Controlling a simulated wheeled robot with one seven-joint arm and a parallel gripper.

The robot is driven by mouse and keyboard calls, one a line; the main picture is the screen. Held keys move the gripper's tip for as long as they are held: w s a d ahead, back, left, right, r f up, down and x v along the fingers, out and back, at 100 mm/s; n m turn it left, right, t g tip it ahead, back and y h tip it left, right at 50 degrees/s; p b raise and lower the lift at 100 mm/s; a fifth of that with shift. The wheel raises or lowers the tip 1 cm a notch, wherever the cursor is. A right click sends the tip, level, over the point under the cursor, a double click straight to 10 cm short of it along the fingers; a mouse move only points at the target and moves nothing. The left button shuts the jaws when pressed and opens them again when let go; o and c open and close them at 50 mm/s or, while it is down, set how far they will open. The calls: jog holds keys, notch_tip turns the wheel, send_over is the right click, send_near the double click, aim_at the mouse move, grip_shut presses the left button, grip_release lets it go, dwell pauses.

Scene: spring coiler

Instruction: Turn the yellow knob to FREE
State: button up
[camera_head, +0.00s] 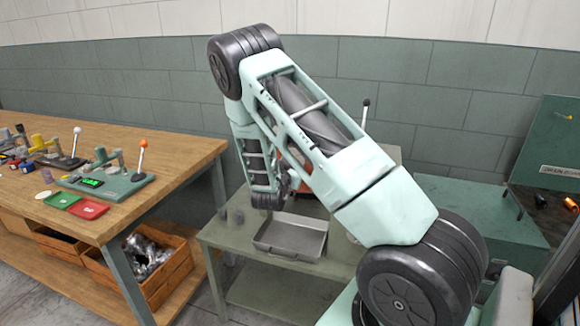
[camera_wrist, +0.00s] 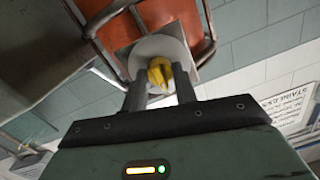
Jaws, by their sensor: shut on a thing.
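The yellow knob (camera_wrist: 159,73) sits in front of a round pale disc (camera_wrist: 150,50) in the wrist view. My gripper (camera_wrist: 160,90) is at the knob, with one dark finger on each side of it, and is shut on it. Any FREE marking is not legible, so I cannot tell which way the knob points. In the head view my arm hides the knob, and my gripper is not clearly visible there.
In the head view, a metal tray (camera_head: 290,237) lies on the grey-green table (camera_head: 225,238) below my arm. A wooden bench (camera_head: 180,160) with lever devices stands left. A green cabinet (camera_head: 545,150) stands right.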

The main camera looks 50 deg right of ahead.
jog(key=n+g+p, duration=0.1)
jog(key=n, duration=0.7)
jog(key=shift+w, duration=0.1)
jog(key=shift+g, duration=0.3)
dwell(0.3)
jog(key=o, duration=1)
jog(key=shift+a, duration=0.1)
jog(key=b+v, duration=0.2)
jog(key=v, duration=1.5)
jog(key=shift+a+f, duration=0.15)
